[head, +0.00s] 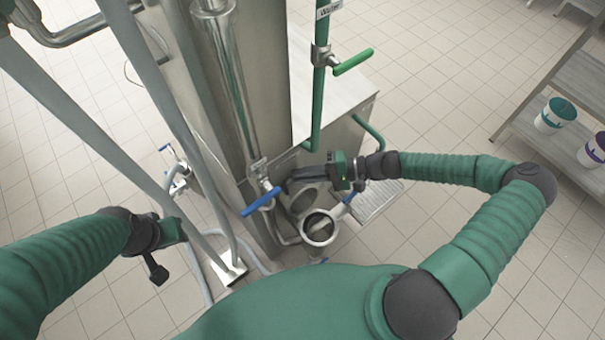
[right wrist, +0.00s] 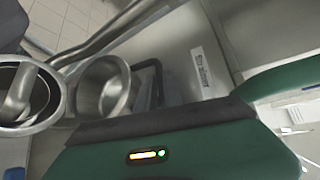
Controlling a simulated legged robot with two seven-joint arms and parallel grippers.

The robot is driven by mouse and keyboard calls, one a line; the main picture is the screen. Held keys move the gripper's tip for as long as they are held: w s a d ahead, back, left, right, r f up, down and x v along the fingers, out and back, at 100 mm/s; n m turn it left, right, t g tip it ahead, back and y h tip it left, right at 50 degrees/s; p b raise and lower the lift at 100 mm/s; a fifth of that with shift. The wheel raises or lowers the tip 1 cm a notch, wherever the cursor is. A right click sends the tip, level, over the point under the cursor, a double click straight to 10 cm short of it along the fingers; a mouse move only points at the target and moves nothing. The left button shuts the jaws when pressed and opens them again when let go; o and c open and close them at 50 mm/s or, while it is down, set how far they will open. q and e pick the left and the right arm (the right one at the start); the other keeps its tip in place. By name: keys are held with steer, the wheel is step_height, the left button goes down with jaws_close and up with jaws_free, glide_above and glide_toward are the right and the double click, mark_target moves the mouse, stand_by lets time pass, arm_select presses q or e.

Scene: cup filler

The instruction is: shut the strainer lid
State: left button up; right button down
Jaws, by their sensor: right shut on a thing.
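The strainer (head: 333,238) is a round steel housing with an open top, low beside the machine in the head view. It also shows at the left edge of the right wrist view (right wrist: 56,112). The strainer lid (head: 309,193), a round hollow steel cap, stands tilted open just behind the opening; its hollow side shows in the right wrist view (right wrist: 104,84). My right gripper (head: 300,180) is at the lid, its dark fingers shut on the lid's edge; the exact grip is partly hidden. My left gripper (head: 160,255) hangs empty-looking at the left, its fingers unclear.
A blue-handled valve (head: 262,202) sits just left of the strainer. A green pipe with a green valve handle (head: 353,62) rises behind the right gripper. Grey pipes stand between the arms. A shelf with buckets (head: 555,116) is far right.

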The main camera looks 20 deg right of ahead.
arm_select(q)
steer(key=shift+f, duration=0.15)
arm_select(e)
steer(key=shift+s+d+f, duration=0.1)
steer(key=shift+s+f, duration=0.15)
stand_by(0.4)
